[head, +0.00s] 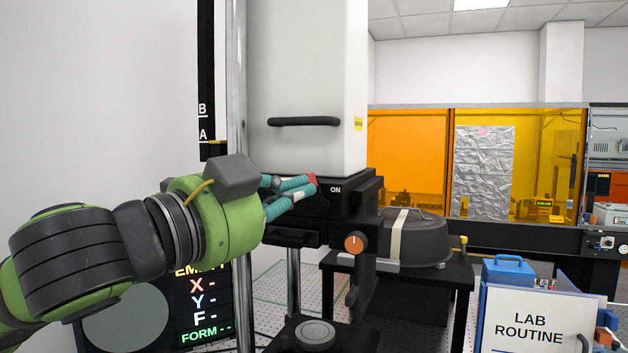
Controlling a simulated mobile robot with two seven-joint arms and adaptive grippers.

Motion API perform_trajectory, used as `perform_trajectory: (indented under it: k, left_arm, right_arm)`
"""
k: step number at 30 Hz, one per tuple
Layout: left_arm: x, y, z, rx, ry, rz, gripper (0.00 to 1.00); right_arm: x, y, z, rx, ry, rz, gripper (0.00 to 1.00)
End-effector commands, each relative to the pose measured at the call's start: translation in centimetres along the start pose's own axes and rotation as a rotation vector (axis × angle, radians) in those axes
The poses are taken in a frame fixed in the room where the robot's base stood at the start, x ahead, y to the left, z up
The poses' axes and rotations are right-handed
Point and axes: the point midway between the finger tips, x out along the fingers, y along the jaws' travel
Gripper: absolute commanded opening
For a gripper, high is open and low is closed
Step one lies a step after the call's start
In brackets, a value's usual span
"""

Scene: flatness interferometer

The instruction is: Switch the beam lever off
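The beam lever's red end (312,180) shows on the front of a black housing (345,205) under the tall white column. The white word ON is printed just right of it. My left gripper (308,187) comes in from the left with its teal fingers at the lever. The fingertips look drawn together and overlap the red end in the picture. Whether they touch it or grip it is not clear. The fingers hide most of the lever and the housing left of it. My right gripper is not in view.
The white column (310,70) has a black handle (304,121). An orange knob (354,243) sits below right of the lever. A dark round cover (415,235), a LAB ROUTINE board (528,325) and a blue box (508,270) stand to the right. A metal post (238,80) rises close behind my arm.

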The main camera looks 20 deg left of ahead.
Motion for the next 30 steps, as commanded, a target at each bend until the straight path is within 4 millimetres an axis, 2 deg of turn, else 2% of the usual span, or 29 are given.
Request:
perform_trajectory:
  k: [3, 12, 16, 20, 30]
  left_arm:
    - [-0.5, -0.9, -0.2, 0.009, 0.001, -0.015, 0.0]
    - [-0.5, -0.9, -0.2, 0.009, 0.002, -0.016, 0.0]
    - [0.1, -1.1, -0.2, 0.008, 0.002, -0.015, 0.0]
    - [2.0, -1.2, -0.4, 0.008, 0.003, -0.012, 0.0]
    - [8.7, -1.5, -0.4, 0.007, 0.002, -0.013, 0.0]
  right_arm:
    - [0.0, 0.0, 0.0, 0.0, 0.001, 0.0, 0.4]
    - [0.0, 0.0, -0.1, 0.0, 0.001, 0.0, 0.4]
    - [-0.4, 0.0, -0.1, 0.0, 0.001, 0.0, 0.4]
    - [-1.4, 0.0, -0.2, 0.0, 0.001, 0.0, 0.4]
    - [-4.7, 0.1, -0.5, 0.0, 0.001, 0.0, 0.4]
